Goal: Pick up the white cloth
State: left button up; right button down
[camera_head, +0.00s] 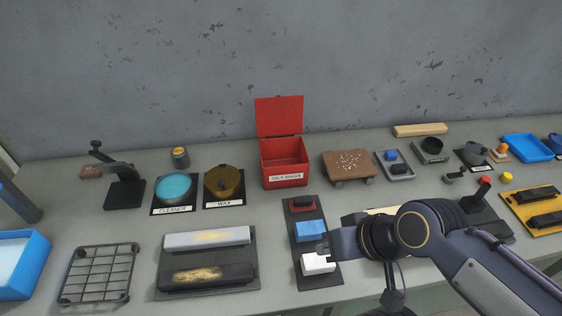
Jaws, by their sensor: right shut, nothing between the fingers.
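The white cloth (317,264) is a small folded white block at the near end of a dark tray (325,283). A blue cloth (310,230) and a dark red piece (302,204) lie further back on the same tray. My right gripper (324,248) reaches in from the right, shut and empty. In the picture its fingertips are close beside the white cloth and cover its upper right edge. I cannot tell whether they touch it. My left gripper is not in view.
An open red box (285,163) labelled for oily rags stands behind the tray. Left of the tray lies a board (207,284) with two bars. Cleaner (174,188) and wax (224,183) tins stand further back. A wire rack (98,273) is at the left.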

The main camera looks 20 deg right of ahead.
aim_at(311, 265)
jog(key=l+z, duration=0.1)
jog(key=z, duration=0.4)
jog(key=k+l+z, duration=0.1)
jog(key=z, duration=0.4)
jog(key=u, duration=1.3)
jog(key=z, duration=1.3)
